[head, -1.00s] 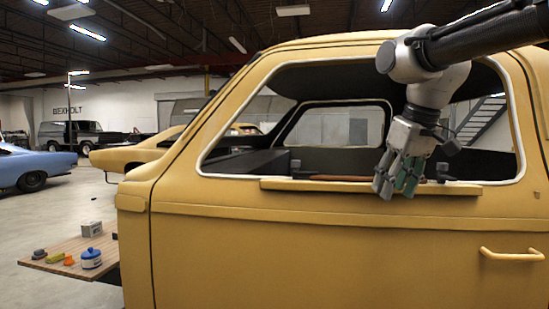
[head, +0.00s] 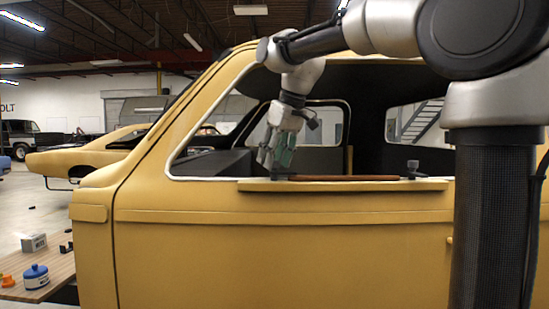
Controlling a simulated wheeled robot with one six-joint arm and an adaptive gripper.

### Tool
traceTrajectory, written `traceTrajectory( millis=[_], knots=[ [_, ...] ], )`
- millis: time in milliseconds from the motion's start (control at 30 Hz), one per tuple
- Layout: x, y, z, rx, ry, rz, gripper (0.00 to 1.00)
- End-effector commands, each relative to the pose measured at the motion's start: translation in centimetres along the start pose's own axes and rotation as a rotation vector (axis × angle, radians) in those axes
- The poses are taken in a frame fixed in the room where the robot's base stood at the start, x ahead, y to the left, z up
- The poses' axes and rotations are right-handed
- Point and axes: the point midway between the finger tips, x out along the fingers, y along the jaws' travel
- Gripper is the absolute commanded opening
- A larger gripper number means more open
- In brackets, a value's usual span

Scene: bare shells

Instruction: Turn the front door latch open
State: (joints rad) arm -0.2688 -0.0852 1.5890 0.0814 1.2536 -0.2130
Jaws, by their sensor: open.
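The yellow door (head: 290,250) of the vehicle shell fills the middle of the head view, its window open above a yellow sill ledge (head: 325,186). A brown bar (head: 345,178) lies along the ledge, with a small dark upright knob (head: 412,165) near its right end. I cannot tell whether either is the latch. My gripper (head: 274,160) points down, open, at the left end of the bar, just above the ledge. Its fingers hide what is there, and touch cannot be judged. A small edge of the door handle (head: 449,240) shows; my arm column hides the rest.
A wooden bench (head: 50,277) at lower left holds a blue-and-white pot (head: 36,277), a grey box (head: 34,242) and an orange item (head: 7,281). Another yellow car shell (head: 85,155) stands behind. The window frame (head: 215,115) borders the space around my gripper.

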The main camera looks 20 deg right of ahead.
Motion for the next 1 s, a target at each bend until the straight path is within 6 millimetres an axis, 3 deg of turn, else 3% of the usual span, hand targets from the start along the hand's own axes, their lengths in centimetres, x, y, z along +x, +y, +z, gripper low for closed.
traceTrajectory(
  millis=[267,533,1000],
  knots=[
    [0.31,0.00,0.01,0.000,0.000,0.000,0.45],
    [0.30,0.01,0.01,0.000,0.000,0.000,0.00],
    [0.29,-0.10,0.01,0.084,0.000,0.036,0.00]
  ],
)
